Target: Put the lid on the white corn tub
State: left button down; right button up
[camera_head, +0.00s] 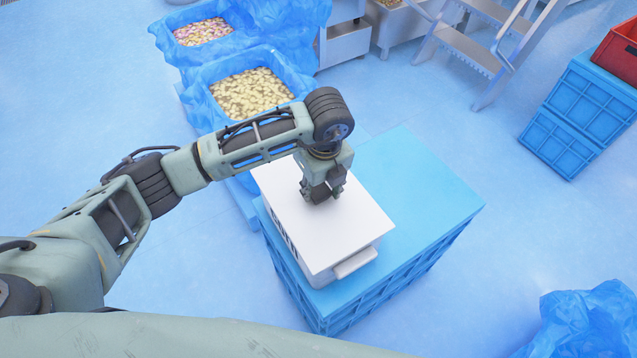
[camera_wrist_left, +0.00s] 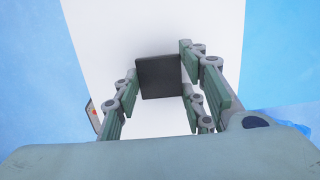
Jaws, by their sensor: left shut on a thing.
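The white lid (camera_head: 335,225) lies flat over the white corn tub (camera_head: 357,263), whose handle and a strip of side show below the lid's edge. The lid hides the tub's opening. I cannot tell whether the lid is fully seated or slightly above the rim. My left gripper (camera_head: 322,193) points down at the middle of the lid. In the left wrist view the fingers stand around a dark square knob (camera_wrist_left: 160,76) on the white lid (camera_wrist_left: 105,30), and the gripper is shut on it. My right gripper is not in view.
The tub stands on a blue crate stack (camera_head: 430,200) with bare top to its right. Blue-lined bins of snacks (camera_head: 252,93) stand behind. Blue crates (camera_head: 560,140) with a red one (camera_head: 618,52) are at right. Metal steps (camera_head: 465,50) stand at the back.

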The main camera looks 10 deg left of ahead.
pick_arm(q)
jog(key=shift+f, duration=0.4)
jog(key=c, duration=1)
grip_release()
jog(key=r, duration=0.8)
jog(key=s+d+r, duration=0.1)
jog(key=r, duration=0.3)
